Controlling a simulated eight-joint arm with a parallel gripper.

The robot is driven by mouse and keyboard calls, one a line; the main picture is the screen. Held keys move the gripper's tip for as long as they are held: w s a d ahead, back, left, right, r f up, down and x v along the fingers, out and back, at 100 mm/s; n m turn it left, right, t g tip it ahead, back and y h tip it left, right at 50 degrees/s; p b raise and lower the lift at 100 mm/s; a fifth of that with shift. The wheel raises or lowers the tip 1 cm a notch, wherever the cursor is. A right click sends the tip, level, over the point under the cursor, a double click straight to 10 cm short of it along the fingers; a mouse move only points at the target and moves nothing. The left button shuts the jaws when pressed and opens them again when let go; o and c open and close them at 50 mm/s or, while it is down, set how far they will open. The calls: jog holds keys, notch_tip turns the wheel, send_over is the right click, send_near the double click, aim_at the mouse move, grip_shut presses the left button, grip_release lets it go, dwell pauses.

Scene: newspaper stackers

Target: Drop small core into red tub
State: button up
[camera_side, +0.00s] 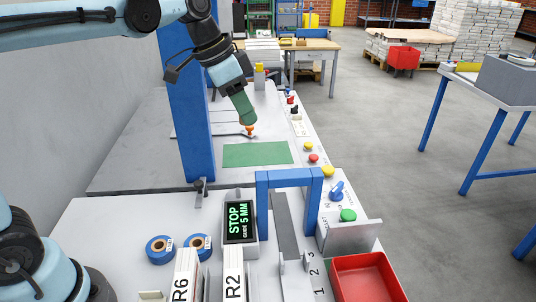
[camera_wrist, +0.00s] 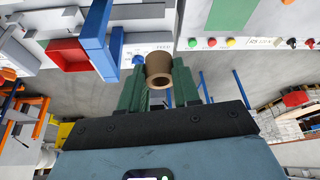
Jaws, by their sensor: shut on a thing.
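The small core (camera_wrist: 159,70) is a short, hollow brown tube, held between the green fingers of my gripper (camera_side: 246,119). In the side view, its orange-brown end (camera_side: 250,131) shows at the fingertips, above the bench near the green mat. The red tub (camera_side: 366,277) stands at the front right of the near bench, well away from my gripper. Its visible inside looks empty, and its front is cut off by the picture edge. A red tub-like shape (camera_wrist: 68,54) shows beside a blue frame in the wrist view.
A blue gate (camera_side: 290,176) and a blue post (camera_side: 183,110) rise from the bench. A STOP display (camera_side: 240,220), blue tape rolls (camera_side: 160,249) and coloured buttons (camera_side: 328,171) line it. Another red bin (camera_side: 404,58) stands on the floor.

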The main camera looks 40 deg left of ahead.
jog(key=d+m, duration=0.1)
jog(key=d, duration=0.4)
jog(key=d+m, duration=0.1)
jog(key=d, duration=0.4)
jog(key=w+d+m+g+h, duration=0.1)
jog(key=d, duration=0.4)
jog(key=shift+w+d+r+m, duration=0.1)
jog(key=shift+d+r+m, duration=0.2)
jog(key=shift+m, duration=0.1)
jog(key=s+d+m+g, duration=0.1)
jog(key=s+d+m, duration=0.15)
jog(key=d, duration=0.65)
jog(key=s+d+m, duration=0.2)
jog(key=s+d, duration=0.1)
jog(key=d, duration=0.5)
send_over(368, 299)
jog(key=shift+h, duration=0.4)
jog(key=shift+f, duration=9.3)
jog(key=o, duration=1.1)
jog(key=shift+r, duration=0.15)
jog(key=v, duration=1.1)
jog(key=shift+w+a+r, duration=0.15)
jog(key=shift+w+r, duration=0.05)
jog(key=shift+r, duration=0.2)
